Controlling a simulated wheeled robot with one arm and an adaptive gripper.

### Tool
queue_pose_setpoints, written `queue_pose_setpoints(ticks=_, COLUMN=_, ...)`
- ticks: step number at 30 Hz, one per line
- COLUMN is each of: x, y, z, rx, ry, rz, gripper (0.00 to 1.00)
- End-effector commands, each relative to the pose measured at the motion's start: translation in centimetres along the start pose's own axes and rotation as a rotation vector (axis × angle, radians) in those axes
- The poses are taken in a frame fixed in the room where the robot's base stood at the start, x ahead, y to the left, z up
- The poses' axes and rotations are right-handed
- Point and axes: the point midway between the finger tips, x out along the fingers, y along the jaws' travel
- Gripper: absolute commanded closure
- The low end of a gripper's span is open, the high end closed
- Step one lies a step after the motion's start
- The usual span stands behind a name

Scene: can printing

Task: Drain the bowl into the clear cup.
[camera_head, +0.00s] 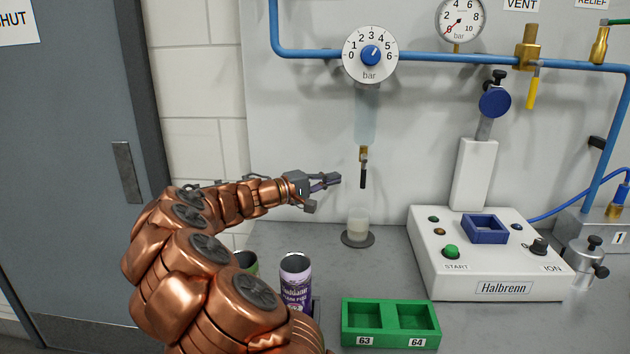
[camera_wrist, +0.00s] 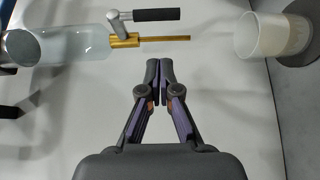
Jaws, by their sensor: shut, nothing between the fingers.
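The clear bowl (camera_head: 366,118) hangs below the pressure dial; in the wrist view (camera_wrist: 65,42) it lies at upper left. Its brass drain valve (camera_head: 364,153) has a black-handled lever (camera_head: 363,177). In the wrist view the handle (camera_wrist: 157,15) lies parallel to the brass outlet tube (camera_wrist: 168,38). No stream shows below the outlet. The clear cup (camera_head: 358,222) stands upright under the valve with pale cloudy liquid inside; it also shows in the wrist view (camera_wrist: 272,38). My gripper (camera_head: 338,180) is shut and empty, left of the lever and apart from it; its fingertips (camera_wrist: 163,66) meet.
The cup stands on a dark round disc (camera_head: 358,240). A white Halbrenn machine (camera_head: 490,265) stands to the right. A green two-pocket tray (camera_head: 390,340) and a purple can (camera_head: 295,283) are in front. A blue pipe (camera_head: 440,57) runs above.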

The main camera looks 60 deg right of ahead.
Motion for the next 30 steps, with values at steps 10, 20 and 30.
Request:
queue_pose_setpoints(ticks=10, x=3.1, y=0.0, z=2.4, rx=-0.003, ry=-0.001, rz=0.000, gripper=1.00)
queue_pose_setpoints(ticks=20, x=3.5, y=-0.1, z=2.9, rx=-0.001, ry=0.000, rz=0.000, gripper=1.00)
queue_pose_setpoints(ticks=30, x=3.9, y=-0.4, z=3.3, rx=0.000, ry=-0.003, rz=0.001, gripper=1.00)
